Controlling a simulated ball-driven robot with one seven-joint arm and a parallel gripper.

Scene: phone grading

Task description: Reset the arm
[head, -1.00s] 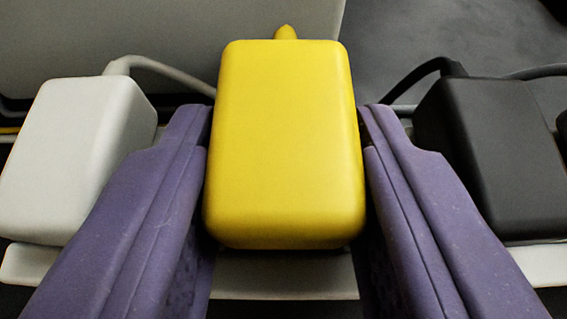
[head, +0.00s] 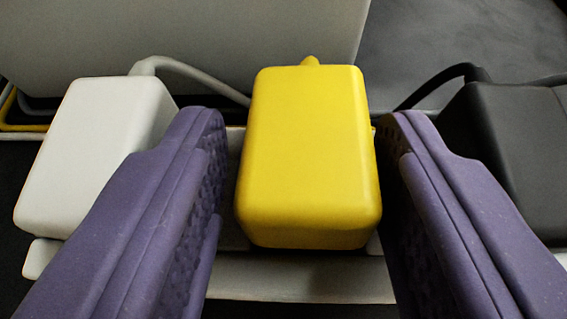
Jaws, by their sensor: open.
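My gripper (head: 303,165) shows as two purple fingers, open, one on each side of a yellow block (head: 308,150). A gap shows between the left finger and the yellow block; the right finger is very close to its right side, and I cannot tell whether they touch. The yellow block sits on a pale strip, with a short yellow nub at its back. Nothing is held.
A white block (head: 92,150) with a pale cable stands to the left. A black block (head: 505,150) with a dark cable stands to the right. A pale strip (head: 300,288) runs beneath them. A large grey panel (head: 190,40) rises behind.

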